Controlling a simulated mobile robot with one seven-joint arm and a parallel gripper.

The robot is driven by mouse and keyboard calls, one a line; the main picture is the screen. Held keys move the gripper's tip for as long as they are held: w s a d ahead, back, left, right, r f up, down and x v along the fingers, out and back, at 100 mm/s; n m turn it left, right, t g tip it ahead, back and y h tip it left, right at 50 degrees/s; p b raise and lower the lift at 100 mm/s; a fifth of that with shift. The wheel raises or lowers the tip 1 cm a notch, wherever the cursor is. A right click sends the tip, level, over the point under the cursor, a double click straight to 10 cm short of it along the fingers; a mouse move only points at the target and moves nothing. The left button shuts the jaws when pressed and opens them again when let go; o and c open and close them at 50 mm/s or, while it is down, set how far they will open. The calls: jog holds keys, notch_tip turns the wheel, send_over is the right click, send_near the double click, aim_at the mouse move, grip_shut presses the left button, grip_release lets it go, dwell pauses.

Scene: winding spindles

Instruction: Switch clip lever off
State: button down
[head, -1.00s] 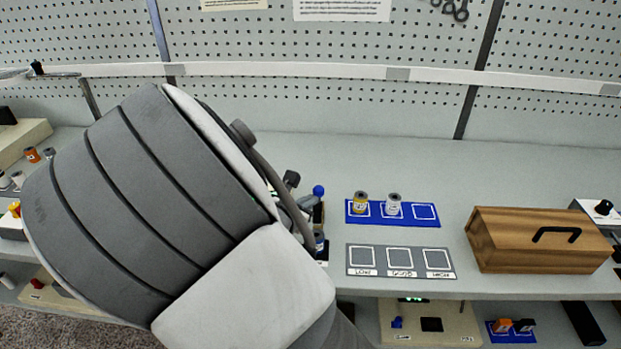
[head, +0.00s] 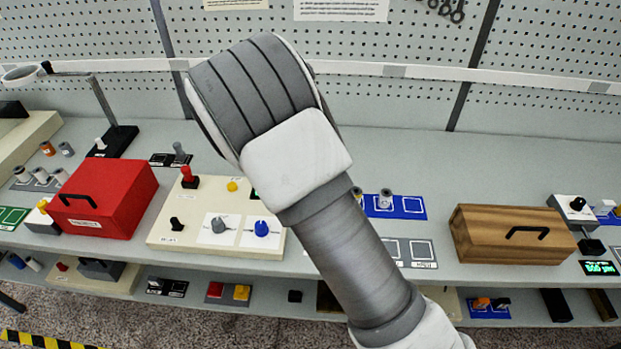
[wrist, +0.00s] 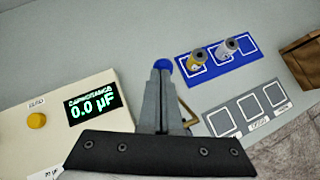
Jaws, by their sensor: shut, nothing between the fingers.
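My gripper (wrist: 160,75) shows in the wrist view with its two grey fingers together and nothing between them. A blue ball knob (wrist: 162,64) shows just beyond the fingertips; it may be the clip lever's end. The fingers hide most of what is below it, so I cannot tell the lever's position or whether they touch it. A brownish bent piece (wrist: 188,112) shows just right of the fingers. In the head view my arm hides the gripper and this spot.
A cream panel (wrist: 40,150) with a display (wrist: 92,107) reading 0.0 µF lies left. A blue mat (wrist: 195,81) with two small cylinders and a grey three-square mat (wrist: 233,107) lie right. A red box (head: 105,197) and wooden box (head: 510,235) stand on the bench.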

jog(key=shift+w+d+f+b, duration=0.1)
jog(key=shift+w+f+b, duration=0.1)
jog(key=shift+w, duration=1)
jog(key=shift+w+f+b, duration=0.1)
jog(key=shift+w+b, duration=0.05)
jog(key=shift+w, duration=1)
jog(key=shift+w, duration=0.1)
jog(key=shift+r, duration=0.1)
jog(key=s+a+r+p, duration=0.1)
jog(key=a+r, duration=0.4)
jog(key=r, duration=0.6)
jog(key=shift+s+r+p, duration=0.3)
jog(key=shift+s+r, duration=0.1)
jog(key=shift+s, duration=0.3)
